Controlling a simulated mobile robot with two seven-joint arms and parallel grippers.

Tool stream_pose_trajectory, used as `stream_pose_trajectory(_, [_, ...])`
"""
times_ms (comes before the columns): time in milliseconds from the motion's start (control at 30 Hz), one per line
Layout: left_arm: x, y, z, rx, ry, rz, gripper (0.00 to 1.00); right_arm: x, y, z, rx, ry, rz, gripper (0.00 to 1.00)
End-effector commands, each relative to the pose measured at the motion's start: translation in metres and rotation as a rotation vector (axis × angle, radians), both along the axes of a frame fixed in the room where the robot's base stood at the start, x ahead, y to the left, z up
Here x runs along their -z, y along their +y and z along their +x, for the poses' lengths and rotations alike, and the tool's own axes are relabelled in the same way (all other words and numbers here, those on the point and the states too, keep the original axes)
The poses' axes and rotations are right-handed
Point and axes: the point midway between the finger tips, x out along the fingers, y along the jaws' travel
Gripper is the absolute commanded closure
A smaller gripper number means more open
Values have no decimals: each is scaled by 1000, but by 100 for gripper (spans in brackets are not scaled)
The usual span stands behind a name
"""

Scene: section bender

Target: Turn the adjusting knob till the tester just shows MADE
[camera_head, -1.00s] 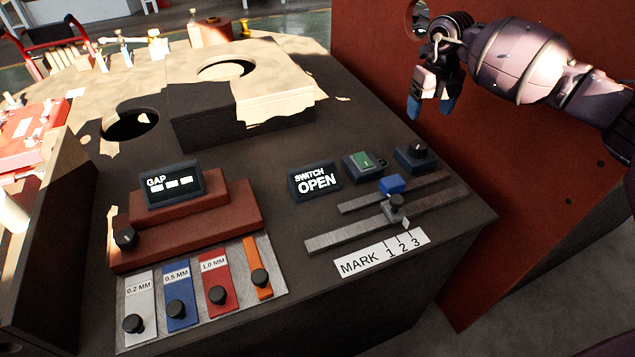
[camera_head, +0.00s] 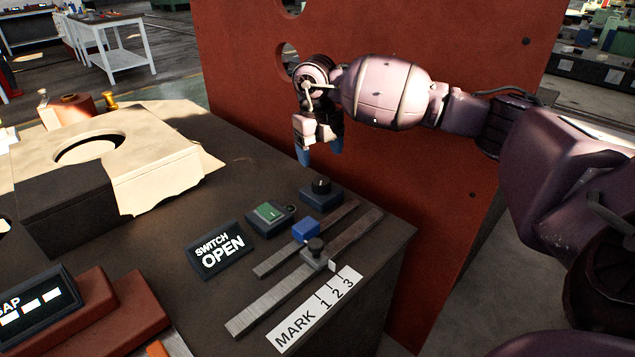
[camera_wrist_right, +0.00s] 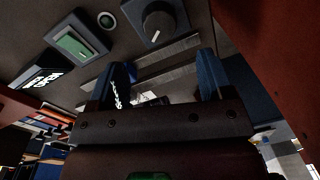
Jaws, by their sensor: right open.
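The tester display (camera_head: 221,249) reads SWITCH OPEN in white letters. A black round knob (camera_head: 321,186) stands on a dark blue box behind the display, at the bench's right edge; I take it for the adjusting knob. In the right wrist view the knob (camera_wrist_right: 160,22) shows a white pointer line, beyond the fingertips. My right gripper (camera_head: 319,150) is open and empty, with blue fingertips pointing down above and behind the knob, apart from it. Its two fingers (camera_wrist_right: 163,72) show spread in the wrist view. My left gripper is not in view.
A green rocker switch (camera_head: 269,212) sits left of the knob. A blue block (camera_head: 305,229) and a slider with a black knob (camera_head: 316,248) lie on metal rails in front, beside a MARK 1 2 3 label (camera_head: 318,310). A tall red panel (camera_head: 420,180) stands behind.

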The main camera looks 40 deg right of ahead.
Motion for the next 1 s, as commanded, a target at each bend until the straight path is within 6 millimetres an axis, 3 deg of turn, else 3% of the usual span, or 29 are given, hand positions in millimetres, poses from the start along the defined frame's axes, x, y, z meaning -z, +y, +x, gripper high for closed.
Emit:
stream_pose_trajectory(33, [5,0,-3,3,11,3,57,17,-1,-1,0,12,0,26])
stream_pose_trajectory(100, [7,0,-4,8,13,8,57,30,-1,-1,-1,13,1,26])
stream_pose_trajectory(400, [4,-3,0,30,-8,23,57,71,-4,-1,-1,9,2,26])
stream_pose_trajectory(900, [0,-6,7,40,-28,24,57,80,-5,-1,-2,3,2,26])
stream_pose_trajectory(1000, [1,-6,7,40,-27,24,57,80,-5,-1,-2,3,2,41])
